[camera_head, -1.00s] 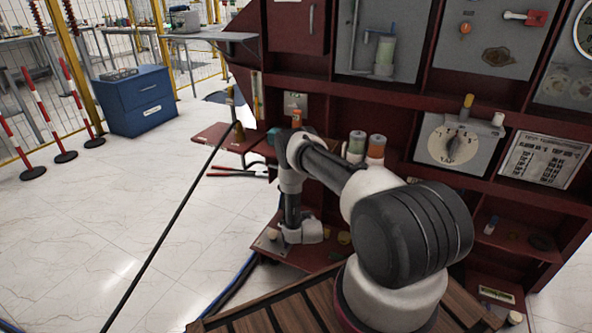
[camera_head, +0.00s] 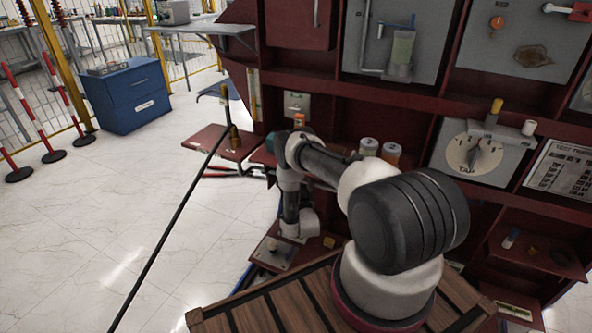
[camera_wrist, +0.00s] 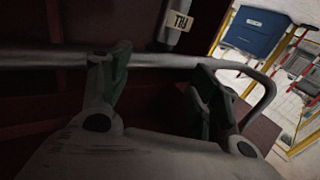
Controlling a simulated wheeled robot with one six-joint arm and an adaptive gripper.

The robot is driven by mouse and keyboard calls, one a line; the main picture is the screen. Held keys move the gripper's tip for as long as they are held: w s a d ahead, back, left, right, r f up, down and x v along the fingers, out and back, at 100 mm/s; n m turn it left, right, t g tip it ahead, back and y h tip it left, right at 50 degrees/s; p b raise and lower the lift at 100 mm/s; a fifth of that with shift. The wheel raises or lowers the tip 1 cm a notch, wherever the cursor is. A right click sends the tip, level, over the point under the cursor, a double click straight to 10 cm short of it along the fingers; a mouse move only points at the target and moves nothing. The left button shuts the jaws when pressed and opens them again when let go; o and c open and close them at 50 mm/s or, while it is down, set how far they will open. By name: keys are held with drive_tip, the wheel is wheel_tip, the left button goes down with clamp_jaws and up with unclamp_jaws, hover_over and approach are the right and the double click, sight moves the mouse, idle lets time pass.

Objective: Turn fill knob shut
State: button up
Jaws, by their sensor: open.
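In the wrist view my gripper (camera_wrist: 163,78) is open, one finger on each side, with nothing between the tips that I can make out. A grey horizontal pipe (camera_wrist: 165,61) runs across just beyond the fingers and bends down at the right. A grey cylindrical part with a white label (camera_wrist: 179,21) stands above the pipe, ahead of the gap; the lettering is hard to read. I cannot tell whether it is the fill knob. In the head view my arm hangs down in front of the dark red cabinet (camera_head: 345,88), and the fingers cannot be made out.
A dial marked TAP (camera_head: 470,155) sits on the cabinet's right. Two jars (camera_head: 368,148) stand on a shelf behind my arm. A red side shelf (camera_head: 205,140) juts out at left, with a black rod leaning by it. Open floor lies left, before a blue drawer unit (camera_head: 130,97).

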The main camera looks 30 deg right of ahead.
drive_tip(key=x, duration=0.8)
drive_tip(key=shift+w+d, duration=0.1)
drive_tip(key=shift+c, duration=0.2)
drive_tip(key=c, duration=1)
